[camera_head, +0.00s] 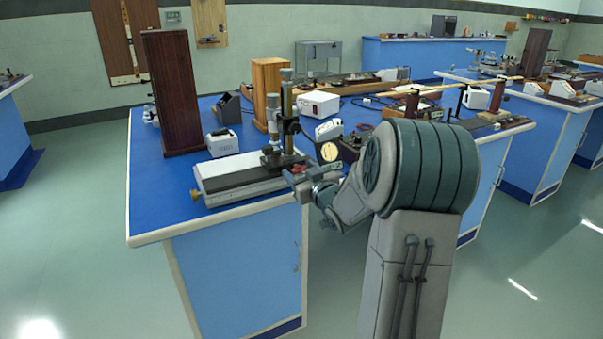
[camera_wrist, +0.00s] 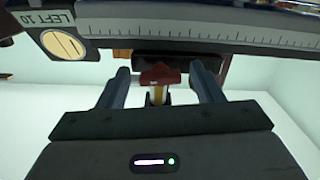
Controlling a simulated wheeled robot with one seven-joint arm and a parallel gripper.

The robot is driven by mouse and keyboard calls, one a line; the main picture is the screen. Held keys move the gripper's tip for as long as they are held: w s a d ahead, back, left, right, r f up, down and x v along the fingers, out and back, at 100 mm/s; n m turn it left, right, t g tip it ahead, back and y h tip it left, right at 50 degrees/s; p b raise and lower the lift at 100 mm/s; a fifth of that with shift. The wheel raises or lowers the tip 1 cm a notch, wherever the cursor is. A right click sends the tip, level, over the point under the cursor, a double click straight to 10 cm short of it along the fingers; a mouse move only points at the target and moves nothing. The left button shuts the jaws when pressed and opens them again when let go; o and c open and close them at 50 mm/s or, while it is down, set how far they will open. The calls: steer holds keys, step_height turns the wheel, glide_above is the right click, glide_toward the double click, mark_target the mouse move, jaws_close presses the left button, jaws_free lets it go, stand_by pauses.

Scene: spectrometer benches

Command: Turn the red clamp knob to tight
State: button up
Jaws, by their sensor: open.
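The red clamp knob (camera_wrist: 160,75) shows in the wrist view, below a dark block on the underside of an instrument with a graduated scale (camera_wrist: 215,33). My gripper (camera_wrist: 161,70) is open, one finger on each side of the knob. Gaps show between the knob and both fingers, so it is not gripped. A yellowish stem shows just below the knob. In the head view, my gripper (camera_head: 291,175) is at the right end of the white-and-black instrument bed (camera_head: 240,178), by the bench edge. The knob is too small and covered to make out clearly there.
A upright microscope-like column (camera_head: 287,115) stands on the bed. A dial plate marked LEFT 10 (camera_wrist: 62,40) is near my gripper. A white box (camera_head: 318,103), a wooden block (camera_head: 270,90) and a tall dark panel (camera_head: 173,90) stand on the blue bench. The floor in front is clear.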

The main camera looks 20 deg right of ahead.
steer(key=shift+c, duration=0.3)
steer(key=c, duration=0.9)
steer(key=shift+m, duration=0.8)
steer(key=shift+c, duration=0.2)
steer(key=o, duration=1)
steer(key=s+p, duration=0.1)
steer(key=s, duration=1.2)
steer(key=shift+s+d, duration=0.25)
steer(key=shift+s, duration=0.15)
